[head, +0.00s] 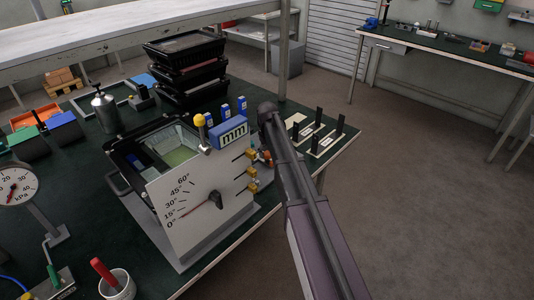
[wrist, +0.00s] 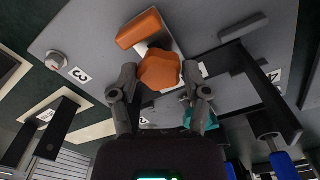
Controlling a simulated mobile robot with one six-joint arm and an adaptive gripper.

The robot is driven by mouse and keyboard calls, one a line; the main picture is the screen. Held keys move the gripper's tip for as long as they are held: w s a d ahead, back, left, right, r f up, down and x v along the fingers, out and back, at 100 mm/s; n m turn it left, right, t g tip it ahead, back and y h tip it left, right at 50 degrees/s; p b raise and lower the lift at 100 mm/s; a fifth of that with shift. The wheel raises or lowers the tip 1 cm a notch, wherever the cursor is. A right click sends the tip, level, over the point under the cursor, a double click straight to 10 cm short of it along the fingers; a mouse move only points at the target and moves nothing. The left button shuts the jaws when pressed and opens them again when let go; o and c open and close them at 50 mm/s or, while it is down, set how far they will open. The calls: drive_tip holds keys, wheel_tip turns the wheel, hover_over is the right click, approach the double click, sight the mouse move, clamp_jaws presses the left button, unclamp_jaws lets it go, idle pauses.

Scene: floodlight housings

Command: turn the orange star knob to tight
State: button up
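The orange star knob (wrist: 160,71) shows in the wrist view on a grey panel (wrist: 90,30), near the middle. My gripper (wrist: 160,76) is open, with one finger on each side of the knob. A gap seems to show between the fingers and the knob, but I cannot tell whether either finger touches it. In the head view my arm hides the gripper.
Dark upright plates (head: 318,130) stand right of my arm in the head view.

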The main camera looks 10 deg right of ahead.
drive_tip(key=c, duration=0.5)
drive_tip(key=shift+m, duration=0.8)
drive_tip(key=o, duration=1.2)
drive_tip(key=shift+c, duration=0.2)
